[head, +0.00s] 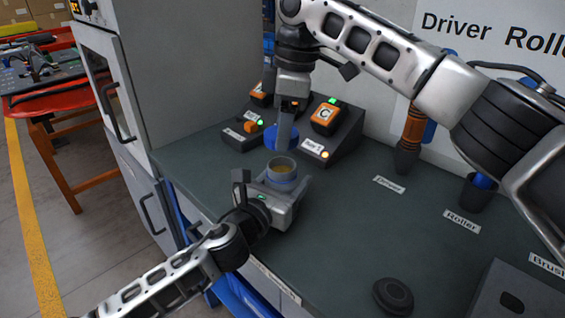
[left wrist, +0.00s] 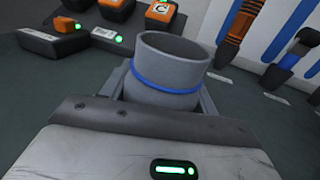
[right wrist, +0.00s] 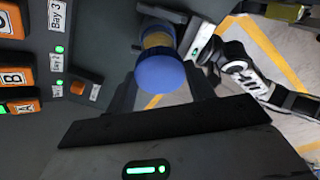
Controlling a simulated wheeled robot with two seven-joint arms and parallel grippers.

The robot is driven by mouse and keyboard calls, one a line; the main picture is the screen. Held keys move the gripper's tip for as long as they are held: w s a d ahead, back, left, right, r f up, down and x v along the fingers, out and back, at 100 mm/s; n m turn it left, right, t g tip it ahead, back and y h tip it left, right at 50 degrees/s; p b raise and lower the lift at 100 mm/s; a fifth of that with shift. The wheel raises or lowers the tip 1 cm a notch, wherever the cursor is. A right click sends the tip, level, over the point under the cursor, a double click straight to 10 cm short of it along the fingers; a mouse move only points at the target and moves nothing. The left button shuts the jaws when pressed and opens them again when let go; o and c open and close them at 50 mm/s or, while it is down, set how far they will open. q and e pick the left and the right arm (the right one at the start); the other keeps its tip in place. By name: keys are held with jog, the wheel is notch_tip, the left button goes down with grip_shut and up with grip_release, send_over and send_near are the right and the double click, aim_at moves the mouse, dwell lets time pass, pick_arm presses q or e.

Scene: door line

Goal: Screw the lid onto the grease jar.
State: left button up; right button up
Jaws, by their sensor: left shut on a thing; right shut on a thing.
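The grease jar (head: 283,181) is a grey cup with a blue band and tan grease inside. My left gripper (head: 281,189) is shut around the jar and holds it upright above the bench; the jar's open mouth shows in the left wrist view (left wrist: 173,68). The lid (head: 273,138) is a blue disc. My right gripper (head: 285,135) points down and is shut on the lid, which also shows in the right wrist view (right wrist: 161,76). The lid is above and apart from the jar, slightly left of its mouth in the head view.
Bay boxes with orange parts (head: 323,118) and green lights stand behind the jar. A driver (head: 411,136) and a roller cup (head: 478,193) stand at the right. A black disc (head: 393,294) and a grey box (head: 520,290) lie in front. The middle bench (head: 350,225) is clear.

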jog(key=shift+f, duration=1.65)
jog(key=shift+f, duration=0.1)
jog(key=shift+f, duration=0.8)
jog(key=shift+f, duration=0.55)
